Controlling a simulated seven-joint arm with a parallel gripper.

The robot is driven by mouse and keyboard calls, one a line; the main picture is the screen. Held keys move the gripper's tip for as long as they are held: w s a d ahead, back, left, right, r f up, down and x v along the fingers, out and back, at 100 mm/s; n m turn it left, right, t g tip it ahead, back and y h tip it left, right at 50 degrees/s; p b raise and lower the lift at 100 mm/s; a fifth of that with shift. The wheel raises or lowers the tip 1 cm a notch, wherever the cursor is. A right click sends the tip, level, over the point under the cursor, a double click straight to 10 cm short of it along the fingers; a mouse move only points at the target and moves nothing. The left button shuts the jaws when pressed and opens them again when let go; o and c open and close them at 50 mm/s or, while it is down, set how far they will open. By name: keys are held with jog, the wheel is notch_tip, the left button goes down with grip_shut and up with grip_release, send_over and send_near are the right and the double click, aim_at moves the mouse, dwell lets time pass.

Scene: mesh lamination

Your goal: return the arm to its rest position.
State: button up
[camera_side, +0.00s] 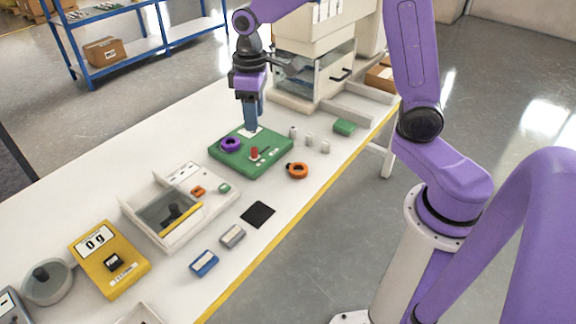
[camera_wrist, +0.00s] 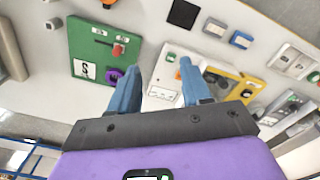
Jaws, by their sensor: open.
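My gripper (camera_side: 250,122) hangs from the purple arm, pointing down over the back part of the green board (camera_side: 262,172). In the wrist view its two blue fingers (camera_wrist: 157,92) are spread apart with nothing between them. The green board (camera_wrist: 88,62) lies left of the fingers in that view. It carries a purple ring (camera_side: 230,144), a red knob (camera_side: 254,153) and a white label. In the side view the fingertips are near the label; I cannot tell the exact height above it.
An orange ring (camera_side: 297,170) and several small pale pieces lie right of the board. A large cream machine (camera_side: 312,75) stands behind. A walled tray (camera_side: 165,215), yellow scale (camera_side: 108,262), black square (camera_side: 258,214) and blue block (camera_side: 204,263) occupy the nearer table (camera_side: 300,207).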

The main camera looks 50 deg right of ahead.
jog(key=s+n, duration=0.6)
jog(key=s, duration=2.1)
jog(key=shift+d+n, duration=0.3)
jog(key=shift+d, duration=0.15)
